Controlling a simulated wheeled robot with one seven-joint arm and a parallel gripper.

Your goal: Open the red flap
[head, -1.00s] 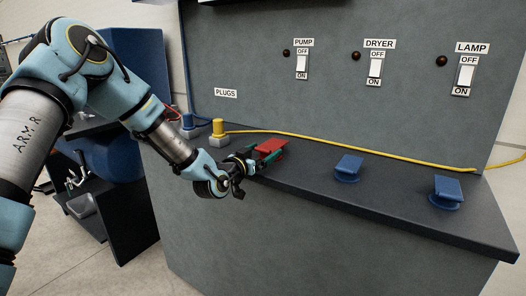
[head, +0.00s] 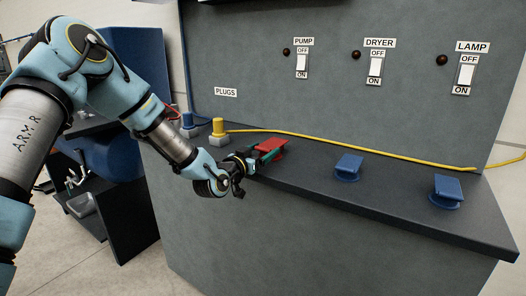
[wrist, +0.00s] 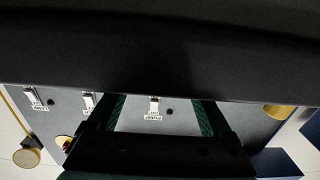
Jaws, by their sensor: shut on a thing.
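The red flap (head: 270,146) sits on the dark counter top, below the PUMP switch, in the head view. My gripper (head: 270,156) is at the flap's near side, with its green-faced fingers shut on it. The grip itself is partly hidden by the fingers and wrist. In the wrist view the two fingers of my gripper (wrist: 160,115) show around the middle, and a dark bar fills the upper part. The flap cannot be made out clearly there.
Two blue flaps (head: 348,166) and (head: 447,190) stand to the right on the counter (head: 400,188). A yellow plug (head: 218,127) and its cable (head: 330,142) lie behind. A blue plug (head: 188,121) is at the left. The switch panel (head: 340,100) rises behind the counter.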

